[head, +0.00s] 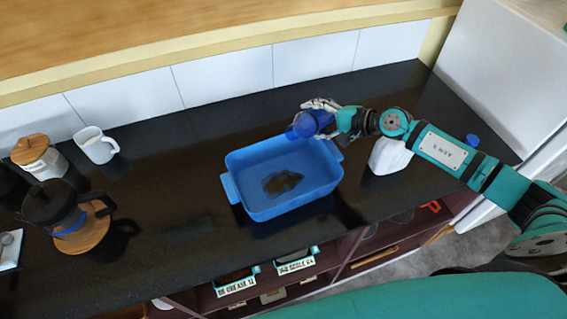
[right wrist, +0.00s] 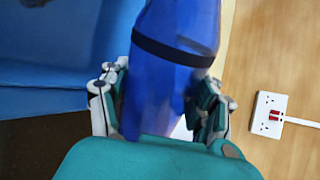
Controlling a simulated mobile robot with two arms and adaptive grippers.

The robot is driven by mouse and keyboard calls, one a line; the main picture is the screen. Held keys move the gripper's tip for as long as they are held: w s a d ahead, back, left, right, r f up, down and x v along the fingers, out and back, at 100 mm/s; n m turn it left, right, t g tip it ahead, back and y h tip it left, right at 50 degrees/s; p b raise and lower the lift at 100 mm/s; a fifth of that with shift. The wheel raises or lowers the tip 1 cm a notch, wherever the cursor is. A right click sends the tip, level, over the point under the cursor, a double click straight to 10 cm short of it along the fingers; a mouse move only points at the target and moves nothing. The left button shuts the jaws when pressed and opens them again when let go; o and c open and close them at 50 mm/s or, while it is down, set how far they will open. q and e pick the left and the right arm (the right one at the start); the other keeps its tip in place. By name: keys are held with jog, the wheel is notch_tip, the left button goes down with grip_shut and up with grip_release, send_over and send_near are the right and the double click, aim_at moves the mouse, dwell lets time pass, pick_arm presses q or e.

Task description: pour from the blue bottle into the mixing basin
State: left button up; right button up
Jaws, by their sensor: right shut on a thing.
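The blue bottle (head: 303,124) is tilted over the back right part of the blue mixing basin (head: 240,165) in the head view, its mouth end toward the left. My right gripper (head: 328,118) is shut on it. In the right wrist view the bottle (right wrist: 175,60), with a dark band, lies between the two fingers of the gripper (right wrist: 160,100). The basin (right wrist: 45,75) shows at the left there. A dark brown patch (head: 283,183) lies on the basin floor. I cannot make out a stream from the bottle. My left gripper is not in view.
A white container (head: 388,156) stands right of the basin, below my right arm. A white mug (head: 97,146), a wooden-lidded jar (head: 38,157) and a dark pot (head: 52,204) on a wooden board stand at the left. Dark counter between them and the basin is clear.

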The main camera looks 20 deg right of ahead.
jog(key=shift+s+a+f+n+h+p, duration=0.25)
jog(key=shift+a+f+n+h+p, duration=0.25)
jog(key=shift+p, duration=0.35)
dwell(0.7)
jog(key=shift+d+n+t+p, duration=0.1)
jog(key=shift+n+t+p, duration=0.25)
jog(key=shift+p, duration=0.7)
dwell(1.5)
